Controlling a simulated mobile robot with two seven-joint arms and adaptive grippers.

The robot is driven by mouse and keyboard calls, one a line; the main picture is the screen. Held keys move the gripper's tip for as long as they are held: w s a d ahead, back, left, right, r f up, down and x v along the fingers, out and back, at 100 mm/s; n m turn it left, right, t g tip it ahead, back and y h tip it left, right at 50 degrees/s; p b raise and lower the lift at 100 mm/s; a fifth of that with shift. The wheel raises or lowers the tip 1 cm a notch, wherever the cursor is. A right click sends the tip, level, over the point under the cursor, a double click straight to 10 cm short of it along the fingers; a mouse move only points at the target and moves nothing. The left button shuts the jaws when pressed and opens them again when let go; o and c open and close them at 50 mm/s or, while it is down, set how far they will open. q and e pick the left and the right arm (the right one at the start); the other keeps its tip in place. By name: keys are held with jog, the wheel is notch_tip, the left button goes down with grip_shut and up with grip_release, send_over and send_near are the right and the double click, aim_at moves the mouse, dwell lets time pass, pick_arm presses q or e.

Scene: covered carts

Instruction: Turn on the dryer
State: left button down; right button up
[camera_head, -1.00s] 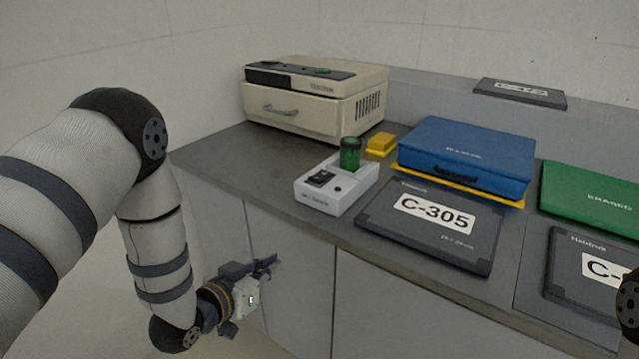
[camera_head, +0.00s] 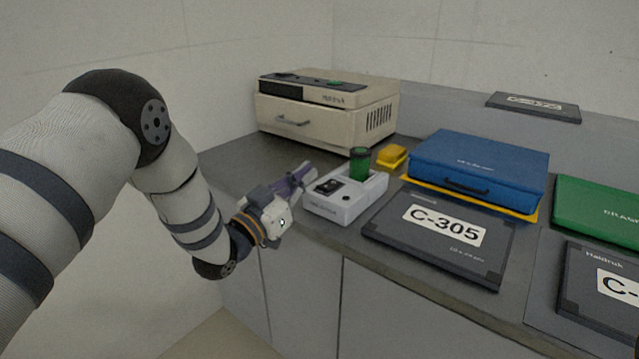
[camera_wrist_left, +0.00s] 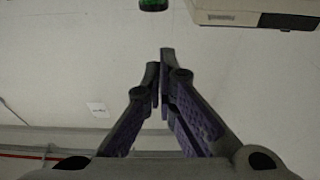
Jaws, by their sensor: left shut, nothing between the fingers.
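A beige box-shaped appliance (camera_head: 325,112) stands at the back left of the counter. It has a drawer front with a handle, a dark panel and a green button (camera_head: 337,83) on top. Nearer stands a small white device (camera_head: 347,203) with a black switch (camera_head: 327,186) and a green capped cylinder (camera_head: 359,164). No readable label shows which is the dryer. My left gripper (camera_head: 305,172) is shut and empty, just left of the white device. In the left wrist view, its fingertips (camera_wrist_left: 161,62) are together, with part of the beige appliance (camera_wrist_left: 250,14) at the top right. My right gripper is not in view.
A yellow block (camera_head: 391,157) sits behind the white device. A dark C-305 panel (camera_head: 400,243), a blue case (camera_head: 480,165) and a green case (camera_head: 605,210) lie to the right. The counter between the beige appliance and white device is mostly clear.

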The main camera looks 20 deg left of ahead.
aim_at(330, 185)
pick_arm(q)
jog(key=x, duration=0.2)
jog(key=f+x, duration=0.1)
jog(key=x, duration=0.2)
jog(key=shift+b, duration=0.35)
notch_tip(330, 185, down, 2)
jog(key=shift+s+a+f, duration=0.1)
jog(key=shift+s+f, duration=0.05)
jog(key=shift+f, duration=0.35)
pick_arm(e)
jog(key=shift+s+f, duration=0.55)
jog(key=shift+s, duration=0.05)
